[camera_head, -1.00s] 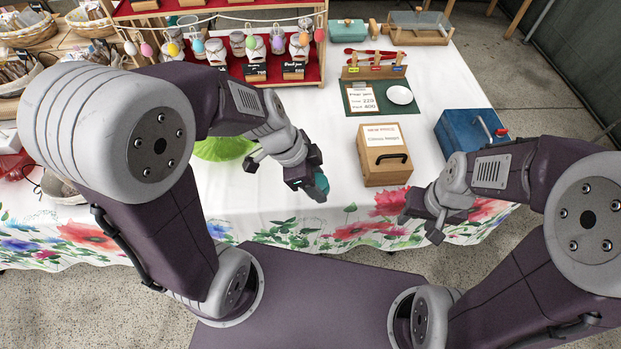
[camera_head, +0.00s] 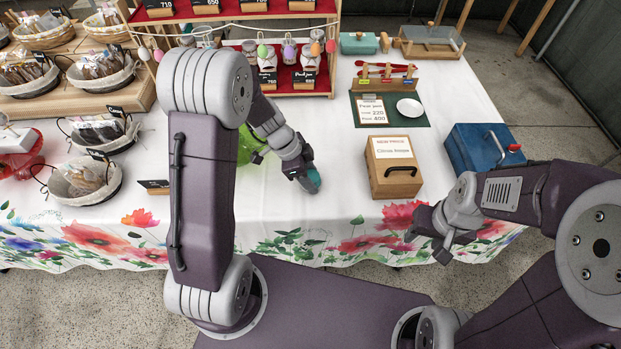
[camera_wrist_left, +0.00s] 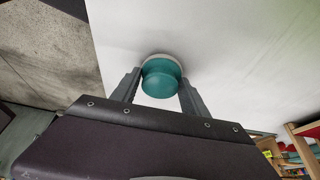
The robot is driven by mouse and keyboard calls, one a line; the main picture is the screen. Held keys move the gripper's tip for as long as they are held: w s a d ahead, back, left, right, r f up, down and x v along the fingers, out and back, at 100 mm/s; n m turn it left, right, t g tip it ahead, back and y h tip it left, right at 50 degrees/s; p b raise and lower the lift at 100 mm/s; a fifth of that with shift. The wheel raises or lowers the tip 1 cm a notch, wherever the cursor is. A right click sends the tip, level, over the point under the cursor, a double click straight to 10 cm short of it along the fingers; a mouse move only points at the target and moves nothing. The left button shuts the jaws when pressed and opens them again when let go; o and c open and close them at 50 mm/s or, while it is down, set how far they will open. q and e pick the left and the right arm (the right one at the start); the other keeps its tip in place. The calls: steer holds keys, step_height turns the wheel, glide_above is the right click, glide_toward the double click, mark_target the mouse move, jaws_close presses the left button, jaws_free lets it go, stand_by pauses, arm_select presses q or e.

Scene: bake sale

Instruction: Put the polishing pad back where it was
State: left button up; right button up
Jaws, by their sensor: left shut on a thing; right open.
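The polishing pad (camera_wrist_left: 161,78) is a round teal piece with a pale rim. In the left wrist view it sits between the two fingers of my left gripper (camera_wrist_left: 158,88), which is shut on it. In the head view the pad (camera_head: 313,180) shows as a teal bit at the tip of my left gripper (camera_head: 305,178), over the white tablecloth left of the wooden box. I cannot tell whether the pad touches the cloth. My right gripper (camera_head: 428,238) is open and empty near the table's front right edge.
A wooden box with a sign (camera_head: 393,168), a blue box (camera_head: 482,148) and a dark green board with a white dish (camera_head: 409,109) stand to the right. A red shelf of jars (camera_head: 335,50) is behind. Baskets (camera_head: 85,182) stand left. The front middle cloth is clear.

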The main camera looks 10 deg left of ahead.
arm_select(q)
steer(key=shift+w+f, duration=0.1)
steer(key=shift+f, duration=0.3)
steer(key=shift+f, duration=0.15)
steer(key=o, duration=1.3)
